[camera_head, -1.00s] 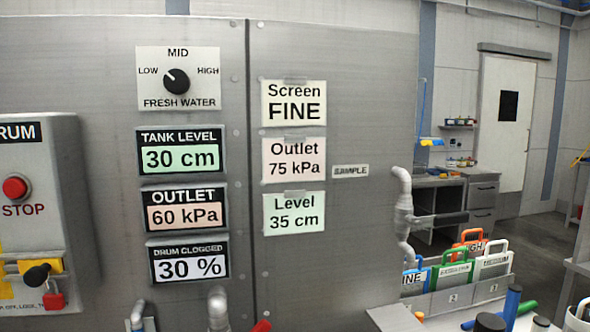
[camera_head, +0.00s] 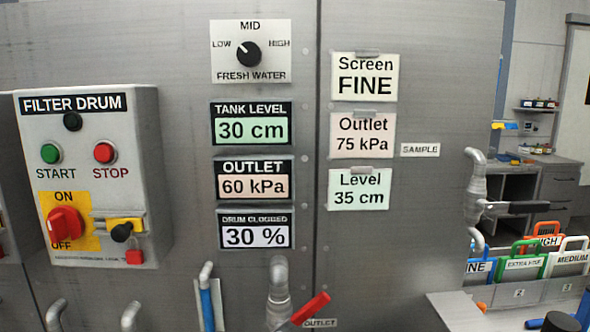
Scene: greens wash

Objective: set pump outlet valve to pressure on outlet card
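The outlet card (camera_head: 362,136) on the steel panel reads "Outlet 75 kPa". The outlet display (camera_head: 253,182) reads 60 kPa. The pump outlet valve's red lever (camera_head: 310,310) shows at the bottom edge, tilted up to the right, beside a grey pipe (camera_head: 279,285) and above a label reading "OUTLET" (camera_head: 320,323). The lower part of the valve is cut off by the frame. Neither of my grippers is in view.
The filter drum box (camera_head: 90,175) has start and stop buttons and a red on/off switch (camera_head: 66,226). A sample tap with a black handle (camera_head: 515,207) juts out at the right. Handled screens (camera_head: 524,263) stand in a rack below it.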

